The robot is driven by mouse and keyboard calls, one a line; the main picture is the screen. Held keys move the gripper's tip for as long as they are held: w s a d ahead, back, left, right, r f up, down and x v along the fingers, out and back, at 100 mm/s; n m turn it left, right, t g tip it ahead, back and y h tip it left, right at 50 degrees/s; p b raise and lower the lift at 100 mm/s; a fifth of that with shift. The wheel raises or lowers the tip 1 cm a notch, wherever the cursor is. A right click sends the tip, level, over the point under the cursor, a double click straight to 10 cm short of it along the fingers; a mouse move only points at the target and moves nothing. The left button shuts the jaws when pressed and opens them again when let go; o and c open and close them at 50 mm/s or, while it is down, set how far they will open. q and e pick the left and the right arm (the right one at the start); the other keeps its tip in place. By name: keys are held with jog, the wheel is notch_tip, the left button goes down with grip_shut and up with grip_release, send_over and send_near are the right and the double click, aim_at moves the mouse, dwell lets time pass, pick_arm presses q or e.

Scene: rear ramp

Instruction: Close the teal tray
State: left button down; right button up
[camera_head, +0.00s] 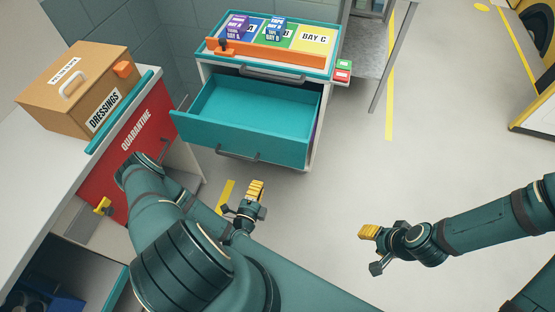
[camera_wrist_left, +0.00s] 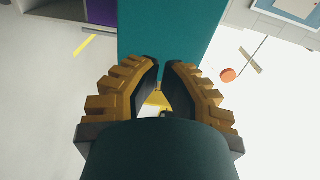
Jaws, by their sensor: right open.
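The teal tray (camera_head: 252,112) is a drawer pulled out from the front of a white cabinet. It looks empty. Its front panel (camera_head: 225,138) carries a grey bar handle (camera_head: 238,155). My left gripper (camera_head: 256,188) is in front of the tray, below the handle in the head view, and apart from it there. In the left wrist view its two yellow ribbed fingers (camera_wrist_left: 162,66) lean together with a narrow gap and nothing seen held; how far they are open is unclear. A teal surface (camera_wrist_left: 170,30) lies beyond them. My right gripper (camera_head: 370,248) is open and empty, over the floor at right.
A closed upper drawer handle (camera_head: 272,74) sits above the tray. A red QUARANTINE panel (camera_head: 140,125) and a DRESSINGS box (camera_head: 75,90) stand left. Floor (camera_head: 350,170) right of the tray is clear.

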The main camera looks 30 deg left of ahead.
pick_arm(q)
jog(key=b, duration=0.2)
send_near(270, 151)
jog(key=x, duration=0.8)
jog(key=shift+w+f, duration=0.1)
jog(key=shift+w, duration=0.05)
